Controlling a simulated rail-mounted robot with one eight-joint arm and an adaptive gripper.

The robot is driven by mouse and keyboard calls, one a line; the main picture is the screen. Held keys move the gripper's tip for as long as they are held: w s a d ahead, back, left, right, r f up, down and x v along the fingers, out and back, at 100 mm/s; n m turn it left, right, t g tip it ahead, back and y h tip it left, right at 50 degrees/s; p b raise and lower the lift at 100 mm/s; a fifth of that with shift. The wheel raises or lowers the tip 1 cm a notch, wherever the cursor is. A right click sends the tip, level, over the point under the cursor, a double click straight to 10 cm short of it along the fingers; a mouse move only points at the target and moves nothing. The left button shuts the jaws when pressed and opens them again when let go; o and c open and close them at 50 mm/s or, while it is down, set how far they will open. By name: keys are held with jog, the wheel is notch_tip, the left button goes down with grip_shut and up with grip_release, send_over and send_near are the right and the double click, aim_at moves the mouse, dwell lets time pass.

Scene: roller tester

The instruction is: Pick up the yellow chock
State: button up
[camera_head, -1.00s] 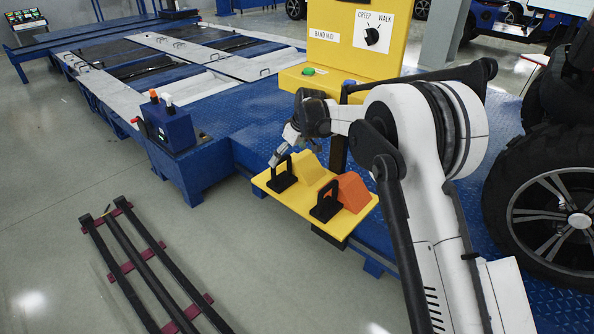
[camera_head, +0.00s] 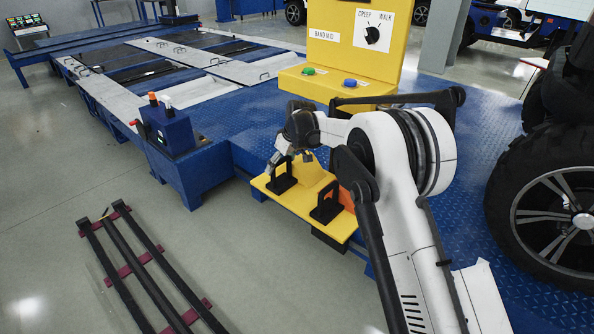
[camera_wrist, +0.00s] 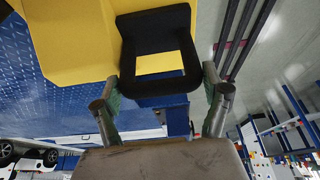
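The yellow chock (camera_head: 309,174) sits on the yellow shelf plate (camera_head: 294,201), its black handle (camera_head: 281,181) standing at the left. My gripper (camera_head: 291,157) is just above that handle in the head view. In the wrist view the black handle (camera_wrist: 158,86) lies between the two fingertips of my gripper (camera_wrist: 160,80), with the yellow chock body (camera_wrist: 70,40) beyond it. The fingers are wide apart, one near each side of the handle; I cannot tell if they touch it. An orange chock (camera_head: 345,198), partly hidden by my arm, stands to the right with its own black handle (camera_head: 326,204).
A yellow control box (camera_head: 352,45) with a dial and buttons stands behind the shelf. A large black tire (camera_head: 540,200) is at the right. A blue post box (camera_head: 168,130) stands left. A dark rail frame (camera_head: 130,255) lies on the floor.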

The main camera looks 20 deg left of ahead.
jog(key=c, duration=1.3)
jog(key=shift+o, duration=0.2)
jog(key=shift+r, duration=0.1)
